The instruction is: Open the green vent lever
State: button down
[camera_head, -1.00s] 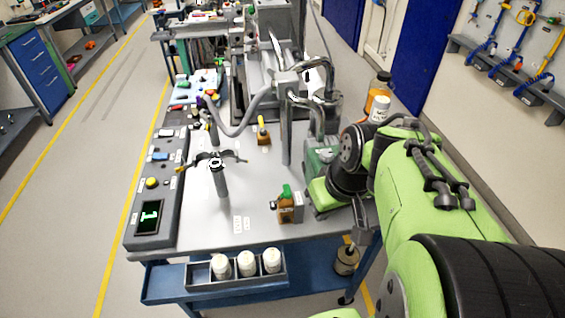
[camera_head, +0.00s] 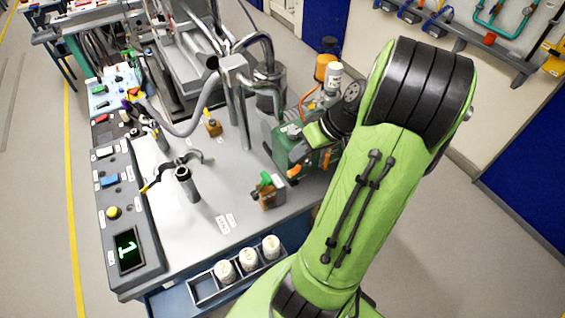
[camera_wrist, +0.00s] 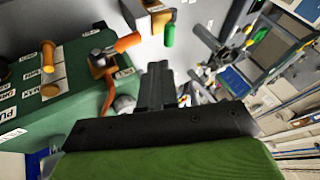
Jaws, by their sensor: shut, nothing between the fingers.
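The green vent lever (camera_head: 266,181) is a short green handle on a small brown block (camera_head: 267,199) near the table's front right. In the wrist view the green lever (camera_wrist: 169,36) hangs off its block (camera_wrist: 147,14) at the top, ahead of my gripper and slightly right of it. My gripper (camera_wrist: 157,74) is shut and empty, with its dark fingers apart from the lever. In the head view my gripper cannot be made out behind my arm.
A green box (camera_wrist: 62,108) with orange handles (camera_wrist: 128,42) lies close left of my gripper; it also stands on the table in the head view (camera_head: 285,150). A yellow-handled block (camera_head: 213,127), a post (camera_head: 188,186) and a control panel (camera_head: 128,205) stand further left. A bottle tray (camera_head: 205,290) sits in front.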

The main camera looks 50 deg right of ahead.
jog(key=b+x, duration=0.1)
jog(key=x, duration=0.8)
jog(key=shift+f+b, duration=0.15)
jog(key=shift+b, duration=0.25)
